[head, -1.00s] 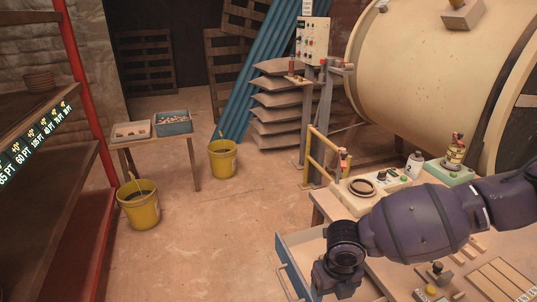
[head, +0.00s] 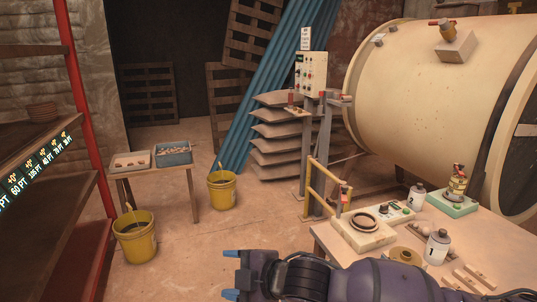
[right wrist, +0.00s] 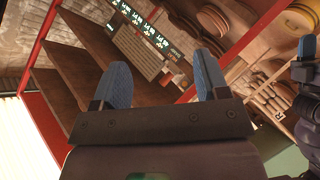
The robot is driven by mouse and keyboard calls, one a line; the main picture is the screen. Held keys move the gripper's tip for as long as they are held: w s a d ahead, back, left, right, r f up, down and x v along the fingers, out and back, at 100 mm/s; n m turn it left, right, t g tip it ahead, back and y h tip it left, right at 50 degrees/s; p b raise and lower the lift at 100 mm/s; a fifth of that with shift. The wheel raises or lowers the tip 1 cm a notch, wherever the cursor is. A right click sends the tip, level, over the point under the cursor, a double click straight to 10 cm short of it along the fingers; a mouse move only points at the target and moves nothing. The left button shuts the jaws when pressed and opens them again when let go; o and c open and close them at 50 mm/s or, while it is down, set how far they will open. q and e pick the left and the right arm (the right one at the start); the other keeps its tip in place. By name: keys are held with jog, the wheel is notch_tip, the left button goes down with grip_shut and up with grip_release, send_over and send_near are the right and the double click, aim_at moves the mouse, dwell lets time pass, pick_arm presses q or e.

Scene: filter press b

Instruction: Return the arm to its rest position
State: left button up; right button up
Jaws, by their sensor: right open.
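My right gripper (head: 231,274) is at the bottom middle of the head view, its two blue fingertips apart and pointing left, with nothing between them. My purple right arm reaches in from the bottom right, in front of the work table's (head: 325,236) near edge. In the right wrist view the open right gripper (right wrist: 160,85) shows two blue fingers with empty space between them, and the shelf rack (right wrist: 75,85) is beyond. A dark gripper part with a blue finger, probably my left gripper (right wrist: 306,48), is cut off at the right edge there.
The table holds a round-topped device (head: 366,222), bottle 1 (head: 437,248), bottle 2 (head: 416,198) and a brown ring (head: 405,257). A yellow rail (head: 312,185) stands behind it. Yellow buckets (head: 135,240) and a small bench (head: 155,171) are left. Floor between is clear.

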jog(key=s+d+f+m+t+h, duration=0.1)
jog(key=d+f+m+t+h, duration=0.3)
jog(key=d+m, duration=0.5)
jog(key=s+d+f+m+t+h, duration=0.15)
jog(key=d+f+m+t, duration=0.35)
jog(key=d+m, duration=0.5)
jog(key=s+d+f+m+g+h, duration=0.1)
jog(key=s+d+f+g+h, duration=0.1)
jog(key=s+d+f, duration=0.5)
jog(key=s+d+f+m+g+h, duration=0.2)
jog(key=s+d+f+h, duration=0.2)
jog(key=s+d+f, duration=0.4)
jog(key=s+f, duration=0.2)
jog(key=s, duration=0.3)
jog(key=shift+d+g, duration=0.15)
jog(key=shift+g, duration=0.15)
